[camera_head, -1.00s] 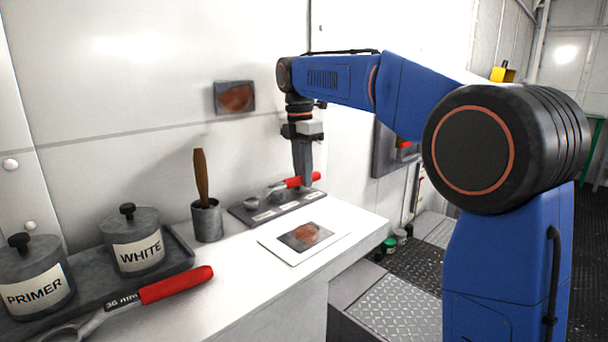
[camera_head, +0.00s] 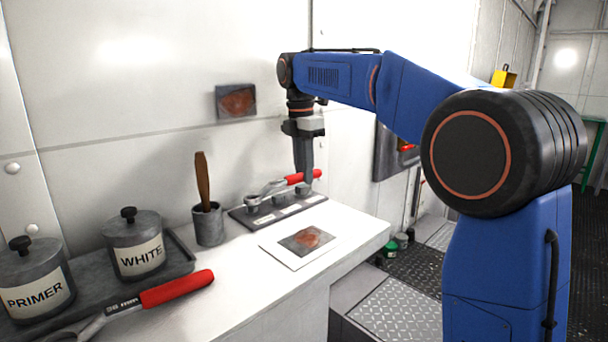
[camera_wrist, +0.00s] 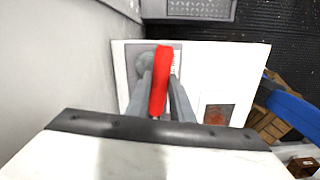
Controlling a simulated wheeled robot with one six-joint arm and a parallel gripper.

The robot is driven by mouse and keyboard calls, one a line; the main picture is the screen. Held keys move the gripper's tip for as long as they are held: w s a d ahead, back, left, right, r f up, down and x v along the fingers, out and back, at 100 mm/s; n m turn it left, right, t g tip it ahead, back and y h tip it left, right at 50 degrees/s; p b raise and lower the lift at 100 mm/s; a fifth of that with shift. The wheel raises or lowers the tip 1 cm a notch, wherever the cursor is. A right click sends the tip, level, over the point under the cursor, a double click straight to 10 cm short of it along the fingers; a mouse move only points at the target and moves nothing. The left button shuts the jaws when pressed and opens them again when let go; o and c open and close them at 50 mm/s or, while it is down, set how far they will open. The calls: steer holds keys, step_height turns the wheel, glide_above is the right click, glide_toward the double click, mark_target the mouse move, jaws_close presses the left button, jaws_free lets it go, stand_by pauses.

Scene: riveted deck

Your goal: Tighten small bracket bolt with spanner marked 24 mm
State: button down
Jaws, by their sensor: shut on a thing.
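My gripper (camera_head: 303,180) is shut on the red handle of a spanner (camera_head: 314,175), above the dark plate (camera_head: 238,215) at the back of the white bench. The spanner's grey head points left, toward a round grey bolt head (camera_head: 252,201); whether they touch I cannot tell. No size mark on this spanner is readable. In the wrist view the red handle (camera_wrist: 161,75) lies between the two fingers, with a round grey shape (camera_wrist: 145,62) partly hidden behind it. The plate carries several small white labels, too small to read.
PRIMER (camera_head: 36,288) and WHITE (camera_head: 136,246) pots stand on a dark tray. A cup (camera_head: 209,224) holds a brown-handled tool. A photo card (camera_head: 306,241) lies right of the plate. The wall is close behind.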

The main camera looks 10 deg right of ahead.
steer(key=shift+r, duration=1.45)
steer(key=s+d+r+m, duration=0.1)
steer(key=s+m, duration=0.7)
steer(key=s, duration=0.2)
steer(key=shift+d+f, duration=0.15)
steer(key=shift+f, duration=1.85)
steer(key=shift+w+f+n, duration=0.1)
steer(key=shift+f+n, duration=0.2)
steer(key=w+n, duration=0.2)
steer(key=w, duration=0.1)
steer(key=w+n, duration=0.2)
steer(key=w, duration=0.1)
steer(key=w+a+n, duration=0.1)
steer(key=w+n, duration=0.2)
steer(key=shift+w, duration=0.1)
steer(key=shift+w+a+r+n, duration=0.1)
steer(key=shift+w+a+n, duration=0.25)
steer(key=shift+w+n, duration=0.2)
steer(key=shift+w+a+n, duration=0.3)
steer(key=shift+w+n, duration=0.15)
steer(key=shift+w, duration=0.2)
